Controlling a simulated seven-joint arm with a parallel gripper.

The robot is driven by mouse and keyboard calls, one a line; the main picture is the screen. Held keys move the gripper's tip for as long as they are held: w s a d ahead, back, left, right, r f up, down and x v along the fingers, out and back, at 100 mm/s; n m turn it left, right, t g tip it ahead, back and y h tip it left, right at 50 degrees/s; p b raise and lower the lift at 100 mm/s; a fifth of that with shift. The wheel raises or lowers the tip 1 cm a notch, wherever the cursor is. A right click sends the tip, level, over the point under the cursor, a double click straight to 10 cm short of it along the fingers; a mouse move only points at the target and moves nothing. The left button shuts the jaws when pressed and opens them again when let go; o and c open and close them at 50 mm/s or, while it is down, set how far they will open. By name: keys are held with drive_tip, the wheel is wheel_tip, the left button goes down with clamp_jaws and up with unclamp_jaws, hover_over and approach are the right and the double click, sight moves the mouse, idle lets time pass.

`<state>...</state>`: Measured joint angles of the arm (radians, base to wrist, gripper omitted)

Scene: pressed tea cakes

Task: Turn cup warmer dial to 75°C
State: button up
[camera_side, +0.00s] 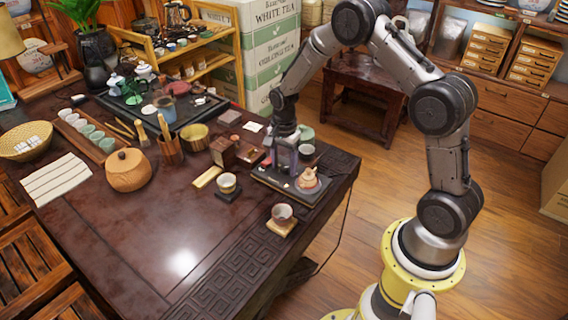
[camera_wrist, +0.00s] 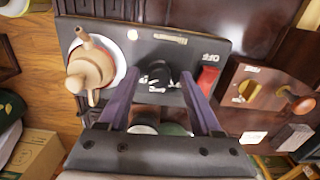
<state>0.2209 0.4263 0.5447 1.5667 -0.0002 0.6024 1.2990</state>
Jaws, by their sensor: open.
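The cup warmer (camera_wrist: 210,48) is a dark flat unit on the table's right end, also in the side view (camera_side: 290,193). Its black dial (camera_wrist: 157,75) sits near the middle of the panel, with small light marks around it too blurred to read. A red switch (camera_wrist: 208,79) is on its right, by the lettering "OFF". My gripper (camera_wrist: 160,80) is open, pointing down, with one purple finger on each side of the dial. I cannot tell whether the fingers touch it. In the side view my gripper (camera_side: 285,158) stands low over the warmer and hides the dial.
A tan teapot (camera_wrist: 90,68) stands on the warmer's round white plate, close to my left finger; it also shows in the side view (camera_side: 308,179). A wooden box (camera_wrist: 262,88) is close on the other side. Cups (camera_side: 283,213) stand nearby. The table's front is clear.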

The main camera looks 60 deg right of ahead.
wheel_tip(320, 180, up, 14)
idle(0.6)
drive_tip(key=shift+a, duration=0.1)
wheel_tip(320, 180, up, 8)
drive_tip(key=t, duration=0.2)
hover_over(283, 167)
drive_tip(key=a, duration=0.2)
drive_tip(key=s+a+r+n+t, duration=0.2)
drive_tip(key=s+a+r+n, duration=0.2)
drive_tip(key=s+r, duration=0.45)
drive_tip(key=s+a+f+n, duration=0.1)
drive_tip(key=s+f+n, duration=0.1)
drive_tip(key=s+n, duration=0.4)
drive_tip(key=s+a+f+n+t, duration=0.1)
drive_tip(key=s+a+f+n, duration=0.1)
drive_tip(key=s+n, duration=0.5)
drive_tip(key=s, duration=0.4)
drive_tip(key=shift+s+a+t, duration=0.15)
drive_tip(key=shift+s+t, duration=0.15)
